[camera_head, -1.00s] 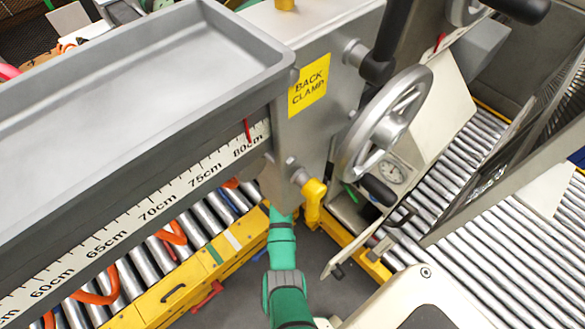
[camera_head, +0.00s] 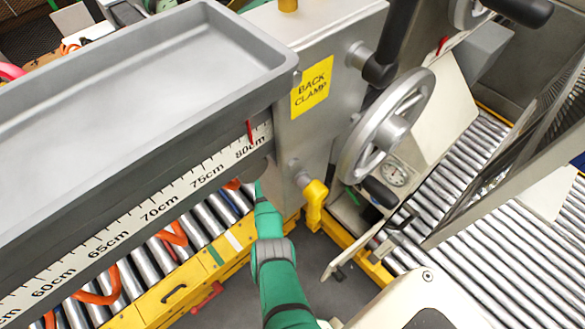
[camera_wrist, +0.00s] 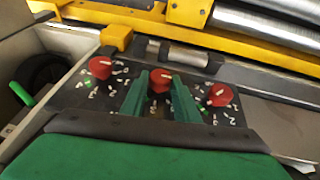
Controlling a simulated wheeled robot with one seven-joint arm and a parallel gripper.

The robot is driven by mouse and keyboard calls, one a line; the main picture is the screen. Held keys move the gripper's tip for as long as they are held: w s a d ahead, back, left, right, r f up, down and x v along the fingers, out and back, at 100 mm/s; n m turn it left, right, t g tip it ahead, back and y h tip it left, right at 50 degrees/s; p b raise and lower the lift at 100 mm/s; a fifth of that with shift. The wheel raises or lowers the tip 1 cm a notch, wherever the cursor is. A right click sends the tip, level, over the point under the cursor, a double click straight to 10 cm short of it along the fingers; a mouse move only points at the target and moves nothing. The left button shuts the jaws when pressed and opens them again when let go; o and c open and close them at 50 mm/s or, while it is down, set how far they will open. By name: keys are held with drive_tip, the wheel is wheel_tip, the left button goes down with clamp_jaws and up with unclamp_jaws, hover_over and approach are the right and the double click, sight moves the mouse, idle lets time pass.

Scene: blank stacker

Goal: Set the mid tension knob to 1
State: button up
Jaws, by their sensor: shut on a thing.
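Three red knobs sit in a row on a dark dial panel (camera_wrist: 70,99) with white numerals, in the wrist view. The mid tension knob (camera_wrist: 159,83) is between the left knob (camera_wrist: 100,67) and the right knob (camera_wrist: 219,94). My gripper (camera_wrist: 160,79) has one green finger on each side of the mid knob and is shut on it. The fingers hide part of its dial, and I cannot read its setting. In the head view the knobs and my fingertips are hidden; only my green arm shows, reaching under the machine.
A grey tray (camera_head: 140,90) with a centimetre scale (camera_head: 160,208) overhangs at the left. A handwheel (camera_head: 385,125) and a yellow lever (camera_head: 315,203) are right of my arm. A yellow block (camera_wrist: 117,37) stands behind the panel.

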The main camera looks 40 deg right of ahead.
drive_tip(key=o, duration=1)
drive_tip(key=shift+o, duration=0.2)
drive_tip(key=v, duration=1)
drive_tip(key=shift+a+r, duration=0.2)
drive_tip(key=shift+r, duration=0.15)
